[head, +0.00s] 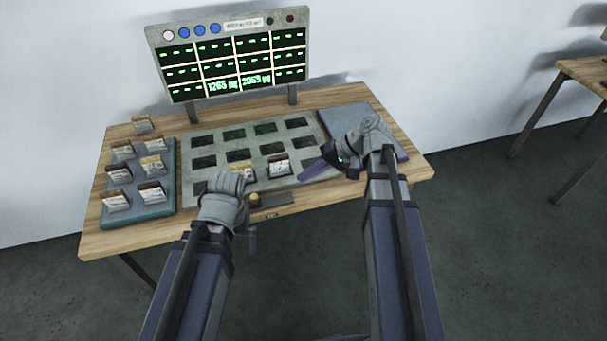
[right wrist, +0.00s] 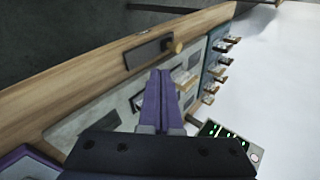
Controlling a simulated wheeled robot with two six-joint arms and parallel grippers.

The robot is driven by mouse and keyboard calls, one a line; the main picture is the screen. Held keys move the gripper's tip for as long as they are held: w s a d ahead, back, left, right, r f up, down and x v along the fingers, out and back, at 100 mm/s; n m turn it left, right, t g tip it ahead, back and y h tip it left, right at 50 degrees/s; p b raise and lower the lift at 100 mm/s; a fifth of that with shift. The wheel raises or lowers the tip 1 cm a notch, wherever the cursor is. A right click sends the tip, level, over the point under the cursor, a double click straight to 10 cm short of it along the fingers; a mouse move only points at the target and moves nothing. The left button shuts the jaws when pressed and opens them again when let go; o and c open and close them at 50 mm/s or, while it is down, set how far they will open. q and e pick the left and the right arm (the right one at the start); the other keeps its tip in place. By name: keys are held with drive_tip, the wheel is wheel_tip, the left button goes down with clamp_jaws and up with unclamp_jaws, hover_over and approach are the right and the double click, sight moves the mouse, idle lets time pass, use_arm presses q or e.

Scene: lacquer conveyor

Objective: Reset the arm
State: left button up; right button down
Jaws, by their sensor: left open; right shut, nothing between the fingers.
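My right arm reaches in from the lower right of the head view. Its gripper (head: 312,172) has its purple fingers over the right part of the grey slotted panel (head: 222,148). In the right wrist view the two purple fingers (right wrist: 160,98) lie together with nothing between them. My left arm comes in from the lower left, and its gripper (head: 252,236) hangs at the table's front edge, mostly hidden behind its own wrist. The left gripper is open, and I see nothing held in it.
A wooden table (head: 98,236) bears a blue-grey tray (head: 163,208) with several small cards in holders at left and a dark flat pad (head: 343,119) at right. Two cards stand on the panel. A display board (head: 232,52) rises behind. Another table (head: 583,70) stands far right.

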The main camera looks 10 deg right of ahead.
drive_tip(key=shift+a, duration=0.1)
idle(0.3)
use_arm(q)
drive_tip(key=shift+r+p, duration=0.85)
use_arm(e)
drive_tip(key=s+a+f+n+g+h, duration=0.1)
drive_tip(key=s+a+f+n+h, duration=0.1)
drive_tip(key=s+a+h, duration=0.3)
drive_tip(key=s+a+f+n+g+h, duration=0.1)
drive_tip(key=s+a+f+n+h, duration=0.2)
drive_tip(key=s, duration=0.4)
drive_tip(key=a+n+h, duration=0.1)
drive_tip(key=a+h, duration=0.1)
drive_tip(key=shift+s+h, duration=0.2)
drive_tip(key=shift+h, duration=0.1)
use_arm(q)
drive_tip(key=shift+w, duration=0.1)
use_arm(e)
drive_tip(key=shift+w+d, duration=0.1)
idle(1.5)
